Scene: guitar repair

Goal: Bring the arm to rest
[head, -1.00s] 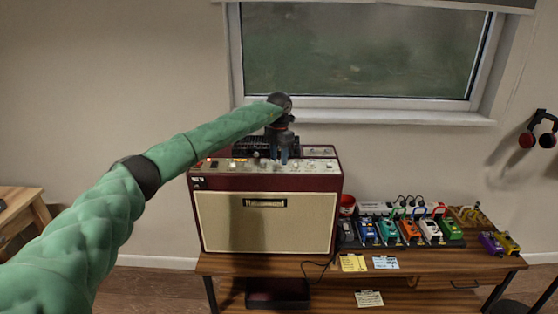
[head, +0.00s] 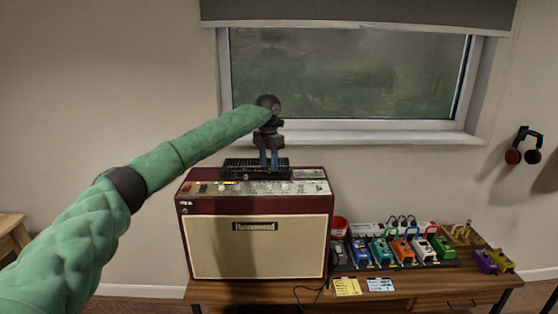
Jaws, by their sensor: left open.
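My left arm, in a green quilted sleeve, reaches in from the left in the head view. Its left gripper (head: 269,160) points down above the top of the dark red amplifier (head: 255,248). The two fingers stand apart with nothing seen between them. The fingertips are close to the black grille on the amplifier top; I cannot tell whether they touch it. My right gripper is not in view.
The amplifier stands on a wooden table (head: 420,288). To its right are a red cup (head: 339,224), several coloured pedals (head: 402,249) and paper notes (head: 347,286). A window (head: 345,75) is behind. Headphones (head: 523,147) hang on the right wall.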

